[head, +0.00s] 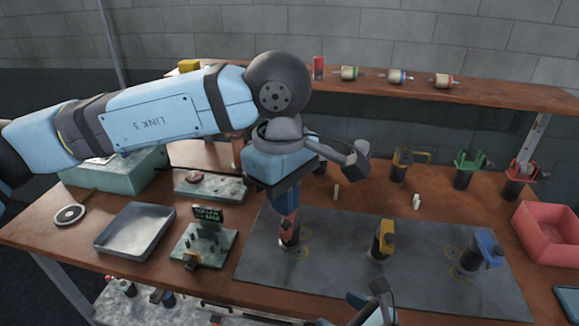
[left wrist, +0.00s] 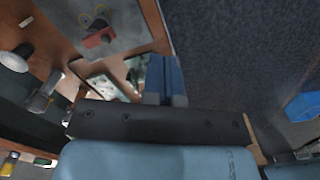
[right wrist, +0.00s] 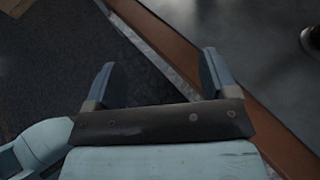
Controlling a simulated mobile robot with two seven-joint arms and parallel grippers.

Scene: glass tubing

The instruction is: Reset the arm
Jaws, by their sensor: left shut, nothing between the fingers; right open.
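My left arm reaches in from the left in the head view. Its gripper (head: 286,208) points down over the dark mat (head: 335,262), with its blue fingers together and empty. Those fingers also show pressed together in the left wrist view (left wrist: 166,62). A red-and-black clamp stand (head: 290,236) stands on the mat right below the fingertips in the head view; I cannot tell whether they touch. My right gripper (head: 367,292) is low at the front edge of the table. In the right wrist view its fingers (right wrist: 158,75) are wide apart with nothing between them.
Yellow (head: 382,240) and blue (head: 478,252) clamp stands are on the mat. A metal tray (head: 135,232) and a small rig with a display (head: 207,232) are at left. A red bin (head: 550,235) is at right. Several more stands are behind the mat, under a raised shelf (head: 500,94).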

